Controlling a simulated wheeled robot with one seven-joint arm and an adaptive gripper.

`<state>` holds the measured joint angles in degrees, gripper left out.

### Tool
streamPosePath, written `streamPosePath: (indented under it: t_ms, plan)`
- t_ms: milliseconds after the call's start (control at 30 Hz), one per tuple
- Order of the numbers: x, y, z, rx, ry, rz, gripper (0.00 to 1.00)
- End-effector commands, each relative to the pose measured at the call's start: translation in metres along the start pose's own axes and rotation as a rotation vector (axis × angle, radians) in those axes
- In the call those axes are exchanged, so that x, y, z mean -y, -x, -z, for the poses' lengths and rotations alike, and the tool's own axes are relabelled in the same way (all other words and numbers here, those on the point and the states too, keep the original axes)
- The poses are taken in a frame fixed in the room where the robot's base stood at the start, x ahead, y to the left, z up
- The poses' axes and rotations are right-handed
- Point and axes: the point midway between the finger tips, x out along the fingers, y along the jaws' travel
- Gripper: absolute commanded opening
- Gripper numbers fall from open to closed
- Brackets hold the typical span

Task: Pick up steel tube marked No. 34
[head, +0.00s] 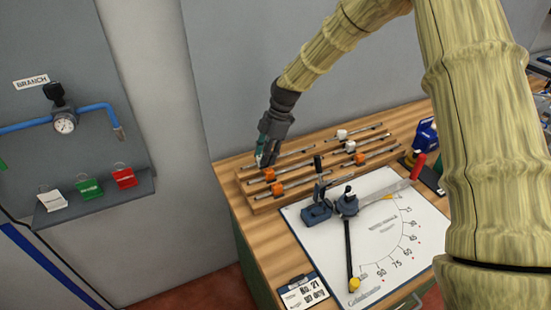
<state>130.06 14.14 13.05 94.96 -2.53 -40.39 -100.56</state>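Several thin steel tubes (292,151) lie on a wooden rack (262,205) on the bench, with orange and white blocks on or beside them. No tube number is legible, so I cannot tell which one is No. 34. My gripper (262,162) points down at the far left end of the rack, close to the left ends of the tubes and an orange block (269,174). Its fingers are small and dark here; I cannot tell whether they are open, or touching or holding a tube.
A tube bender (347,205) with a red-ended lever stands on a white angle-marked board (405,262). A card (303,291) reading "No. 21" lies at the front edge. Left, a wall gauge (65,122) and blue pipe hang above a shelf with coloured tags.

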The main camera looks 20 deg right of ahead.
Motion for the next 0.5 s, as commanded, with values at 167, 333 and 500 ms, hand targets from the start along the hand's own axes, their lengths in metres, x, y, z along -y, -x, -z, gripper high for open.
streamPosePath:
  t_ms: [167, 333, 500]
  plan:
    - [0.0001, 0.0003, 0.0003, 0.0, 0.001, 0.0, 0.16]
    - [0.0002, 0.0, 0.0001, 0.0, 0.001, 0.0, 0.0]
    - [0.0003, 0.0015, 0.0005, 0.0, 0.001, 0.001, 0.0]
